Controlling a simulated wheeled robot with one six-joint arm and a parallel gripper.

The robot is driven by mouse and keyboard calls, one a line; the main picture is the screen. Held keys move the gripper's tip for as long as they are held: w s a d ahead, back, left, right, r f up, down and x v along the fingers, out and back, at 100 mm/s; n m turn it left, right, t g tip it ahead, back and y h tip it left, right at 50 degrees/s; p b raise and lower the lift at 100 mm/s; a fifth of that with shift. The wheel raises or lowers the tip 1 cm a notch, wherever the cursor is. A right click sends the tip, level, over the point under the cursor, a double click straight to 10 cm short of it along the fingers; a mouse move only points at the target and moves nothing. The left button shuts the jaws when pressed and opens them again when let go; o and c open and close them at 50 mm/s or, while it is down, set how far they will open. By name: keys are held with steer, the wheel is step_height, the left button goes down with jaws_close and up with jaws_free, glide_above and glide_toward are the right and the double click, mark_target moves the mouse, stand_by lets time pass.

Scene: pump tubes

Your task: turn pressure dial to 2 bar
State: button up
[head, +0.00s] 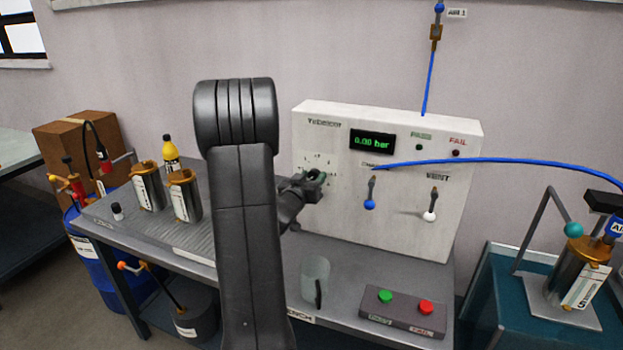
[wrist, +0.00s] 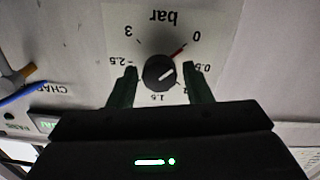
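The pressure dial is a dark round knob (wrist: 159,73) on the white test panel (head: 340,225), with a printed bar scale around it. The wrist view shows it upside down. My gripper (wrist: 160,68) is open, with one dark green finger on each side of the knob and a visible gap to both. In the head view my gripper (head: 315,181) is at the panel's dial and partly hides it. The display (head: 372,142) reads 0.00 bar.
Right of the dial are a blue-tipped lever (head: 370,194) and a white-tipped vent lever (head: 432,205). A blue hose (head: 500,160) crosses the panel front.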

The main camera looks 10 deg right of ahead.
steer(key=c, duration=0.7)
steer(key=shift+b, duration=0.4)
